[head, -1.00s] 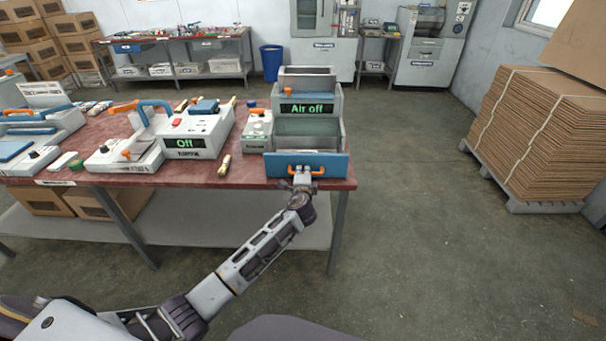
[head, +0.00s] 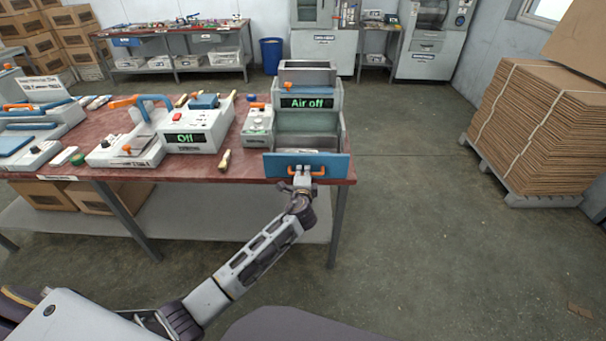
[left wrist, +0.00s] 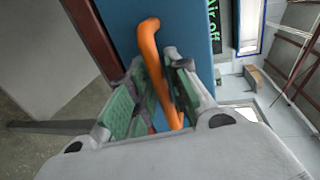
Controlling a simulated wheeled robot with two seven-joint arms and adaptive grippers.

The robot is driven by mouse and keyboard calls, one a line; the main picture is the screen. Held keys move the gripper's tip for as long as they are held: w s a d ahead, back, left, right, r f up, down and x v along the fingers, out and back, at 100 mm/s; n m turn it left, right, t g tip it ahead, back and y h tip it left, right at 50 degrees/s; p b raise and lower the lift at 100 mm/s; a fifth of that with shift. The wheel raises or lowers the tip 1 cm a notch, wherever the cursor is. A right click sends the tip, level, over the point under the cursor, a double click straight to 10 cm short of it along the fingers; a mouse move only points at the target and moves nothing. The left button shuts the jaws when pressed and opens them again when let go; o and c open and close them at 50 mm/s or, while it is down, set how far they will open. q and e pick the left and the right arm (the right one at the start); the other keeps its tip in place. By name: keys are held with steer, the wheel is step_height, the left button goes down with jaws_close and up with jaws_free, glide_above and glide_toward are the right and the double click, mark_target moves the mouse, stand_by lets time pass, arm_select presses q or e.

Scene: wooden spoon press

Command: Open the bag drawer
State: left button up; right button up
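The bag drawer has a blue front (head: 275,166) with an orange handle (head: 320,171). It is on the near side of the grey machine with the "Air off" display (head: 307,103), at the table's right end. A narrow bit of drawer interior shows behind the front. My left gripper (head: 302,184) is at the handle. In the left wrist view its green-padded fingers (left wrist: 160,92) stand on both sides of the orange handle (left wrist: 148,40) and look shut on it, beside the blue front (left wrist: 190,30). My right gripper is not in view.
The red-topped table (head: 235,172) carries a white machine reading "Off" (head: 190,138) and a small box with buttons (head: 257,125) left of the drawer machine. A cardboard stack (head: 525,125) on a pallet stands at the right. The floor between is clear.

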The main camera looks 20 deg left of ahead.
arm_select(q)
steer(key=shift+o, duration=1)
steer(key=v, duration=1.2)
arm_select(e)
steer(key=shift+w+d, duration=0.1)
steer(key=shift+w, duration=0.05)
